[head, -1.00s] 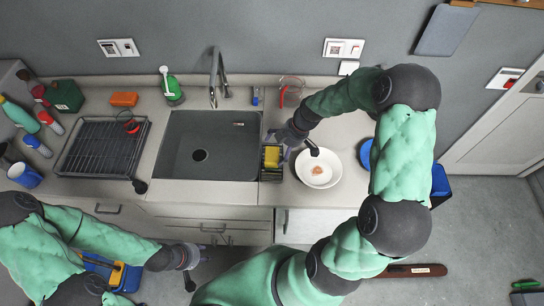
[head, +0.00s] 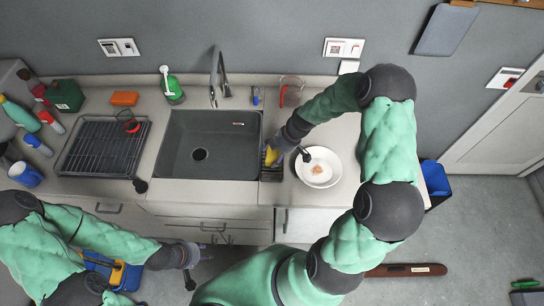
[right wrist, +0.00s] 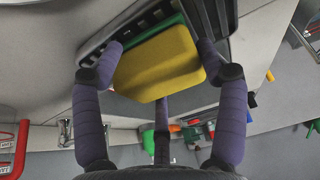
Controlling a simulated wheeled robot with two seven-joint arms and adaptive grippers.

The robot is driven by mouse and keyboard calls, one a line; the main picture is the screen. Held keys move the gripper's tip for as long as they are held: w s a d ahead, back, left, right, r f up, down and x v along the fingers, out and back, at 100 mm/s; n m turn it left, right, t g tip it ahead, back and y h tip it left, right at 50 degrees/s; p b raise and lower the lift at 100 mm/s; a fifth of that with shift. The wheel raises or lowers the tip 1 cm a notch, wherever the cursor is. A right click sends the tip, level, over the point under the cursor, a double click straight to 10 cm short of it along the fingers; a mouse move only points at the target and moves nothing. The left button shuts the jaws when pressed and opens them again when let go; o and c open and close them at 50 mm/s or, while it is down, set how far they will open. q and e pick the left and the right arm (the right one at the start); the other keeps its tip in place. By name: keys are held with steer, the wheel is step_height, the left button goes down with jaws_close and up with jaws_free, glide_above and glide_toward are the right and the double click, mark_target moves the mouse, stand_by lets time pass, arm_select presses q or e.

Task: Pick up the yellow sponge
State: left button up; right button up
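The yellow sponge (head: 271,156), with a green layer along one side, is at the dark rack (head: 272,173) just right of the sink. My right gripper (head: 288,155) is over it and partly hides it in the head view. In the right wrist view the sponge (right wrist: 160,65) lies between the purple fingers of my right gripper (right wrist: 160,60). One fingertip is close to each side and a third finger is at its lower edge. Firm contact cannot be told. My left gripper (head: 200,265) is empty and open, low in front of the counter.
The sink (head: 210,145) is left of the sponge. A white plate (head: 320,180) with a small item stands close on the right. A red-handled clear jug (head: 291,88) is behind. A drying rack (head: 100,148) and several bottles stand far left.

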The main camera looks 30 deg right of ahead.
mark_target(272, 154)
steer(key=shift+s, duration=0.1)
stand_by(0.3)
steer(key=shift+r, duration=0.45)
step_height(272, 154, up, 2)
steer(key=shift+r, duration=0.2)
steer(key=s+a+r, duration=0.1)
steer(key=s+r, duration=0.2)
steer(key=s, duration=0.1)
steer(key=s+a+r, duration=0.2)
steer(key=s+r, duration=0.1)
steer(key=s, duration=0.1)
steer(key=s+a+r, duration=0.2)
steer(key=s+r, duration=0.1)
steer(key=s, duration=0.1)
steer(key=shift+s+a+r, duration=0.1)
steer(key=shift+s+r, duration=0.2)
steer(key=shift+s, duration=0.1)
